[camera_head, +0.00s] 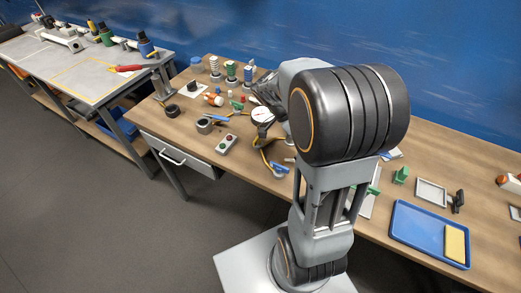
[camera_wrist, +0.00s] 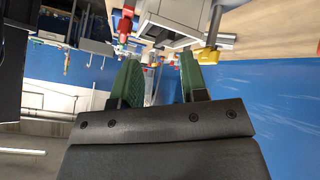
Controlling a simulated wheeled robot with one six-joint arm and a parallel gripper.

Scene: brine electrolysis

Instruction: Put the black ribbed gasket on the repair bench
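A black ring (camera_head: 172,111) lies flat on the wooden-topped bench (camera_head: 232,158), near its left end; it may be the gasket, but its ribs are too small to make out. A grey-topped bench (camera_head: 75,72) with a yellow outline stands at the far left; no label shows which bench is the repair bench. My gripper is mostly hidden behind my arm in the head view. In the wrist view my gripper (camera_wrist: 158,62) has its two green-padded fingers apart, with nothing held between them. The black ring cannot be made out there.
A dark open cylinder (camera_head: 205,125), a button box (camera_head: 228,144) and a pressure gauge (camera_head: 262,115) stand near the ring. A blue tray (camera_head: 430,234) lies at right. Tools and bottles line the grey bench's back. Floor in front is clear.

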